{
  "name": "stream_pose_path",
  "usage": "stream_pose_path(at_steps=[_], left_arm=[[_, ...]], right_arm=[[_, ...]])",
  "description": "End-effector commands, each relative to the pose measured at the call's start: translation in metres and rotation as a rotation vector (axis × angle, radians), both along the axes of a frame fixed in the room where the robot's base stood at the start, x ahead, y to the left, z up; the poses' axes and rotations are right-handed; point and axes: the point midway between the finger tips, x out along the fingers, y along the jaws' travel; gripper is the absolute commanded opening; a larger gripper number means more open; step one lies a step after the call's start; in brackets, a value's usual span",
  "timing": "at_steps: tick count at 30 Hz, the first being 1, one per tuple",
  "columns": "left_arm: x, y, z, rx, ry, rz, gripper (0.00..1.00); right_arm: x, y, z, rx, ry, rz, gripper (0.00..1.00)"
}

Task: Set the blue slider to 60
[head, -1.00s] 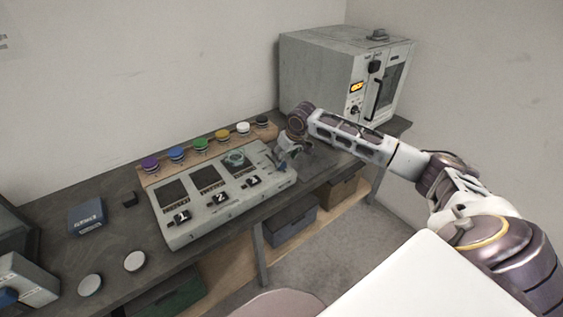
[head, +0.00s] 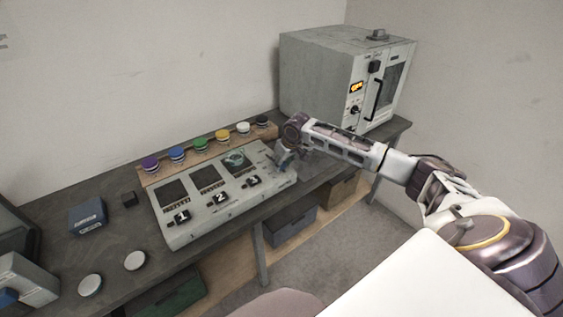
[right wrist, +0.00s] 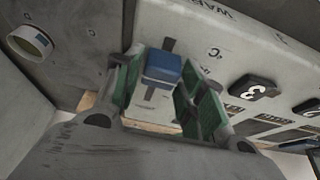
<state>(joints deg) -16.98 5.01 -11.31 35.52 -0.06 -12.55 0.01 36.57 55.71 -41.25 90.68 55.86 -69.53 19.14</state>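The blue slider (right wrist: 162,68) shows in the right wrist view as a blue knob on a dark slot in the pale grey panel (right wrist: 205,25). A "°C" mark is printed beside it. My right gripper (right wrist: 163,88) has its green-padded fingers apart, one on each side of the knob, with gaps visible; it is open. In the head view the right gripper (head: 284,158) is at the right end of the panel (head: 200,234) and hides the slider. The scale and the slider's value cannot be read. My left gripper is not in view.
The panel has three dark screens and black switches numbered 1 to 3 (head: 253,181). Several coloured-lid jars (head: 200,144) stand on a wooden strip behind it. A grey oven (head: 318,75) stands at the back right. A blue box (head: 87,215) and two white discs (head: 135,260) are at left.

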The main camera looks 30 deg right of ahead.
Motion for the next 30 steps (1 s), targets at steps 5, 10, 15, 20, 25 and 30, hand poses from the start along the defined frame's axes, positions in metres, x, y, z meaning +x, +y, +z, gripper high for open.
stream_pose_path(at_steps=[5, 10, 15, 20, 25, 30], left_arm=[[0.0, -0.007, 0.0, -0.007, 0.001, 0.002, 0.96], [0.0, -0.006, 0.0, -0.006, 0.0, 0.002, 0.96], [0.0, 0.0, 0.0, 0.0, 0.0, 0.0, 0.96], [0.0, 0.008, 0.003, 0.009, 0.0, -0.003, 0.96], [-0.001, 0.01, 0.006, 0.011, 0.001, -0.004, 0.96], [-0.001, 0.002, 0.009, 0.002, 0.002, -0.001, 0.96]], right_arm=[[0.0, 0.0, 0.0, 0.0, 0.0, 0.0, 0.13], [0.0, 0.0, 0.0, 0.0, 0.0, 0.0, 0.0], [0.002, 0.0, 0.0, 0.0, 0.0, -0.001, 0.0], [0.01, 0.0, 0.001, 0.002, -0.002, -0.002, 0.0], [0.024, 0.001, 0.002, 0.002, -0.003, -0.004, 0.0], [0.035, 0.002, 0.001, 0.001, -0.002, -0.003, 0.0]])
